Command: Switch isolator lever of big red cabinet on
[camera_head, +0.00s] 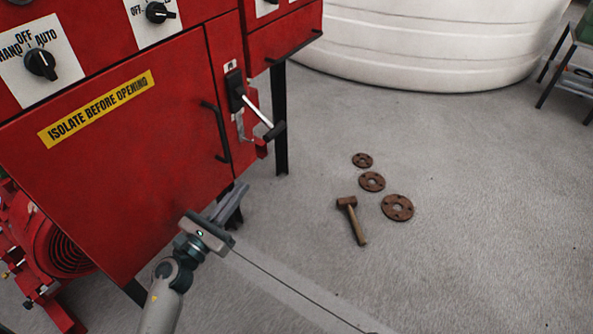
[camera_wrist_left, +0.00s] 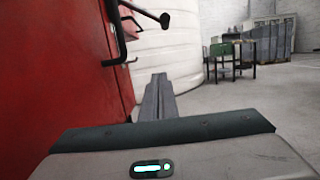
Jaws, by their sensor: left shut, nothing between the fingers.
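The big red cabinet (camera_head: 150,120) fills the left of the head view and the left of the left wrist view (camera_wrist_left: 60,70). Its isolator lever (camera_head: 258,112) is on the right part of the front, a silver rod with a black end. The rod slants down and to the right, out from a black mount. It also shows at the top of the left wrist view (camera_wrist_left: 146,10). My left gripper (camera_head: 236,197) is shut and empty, below and a little left of the lever, apart from it. Its closed fingers (camera_wrist_left: 157,97) point forward in the wrist view. My right gripper is not seen.
A black door handle (camera_head: 217,132) stands out left of the lever. A black cabinet leg (camera_head: 281,120) is behind it. A hammer (camera_head: 352,218) and rusty flanges (camera_head: 372,181) lie on the floor to the right. A white tank (camera_head: 420,40) stands behind. The floor between is open.

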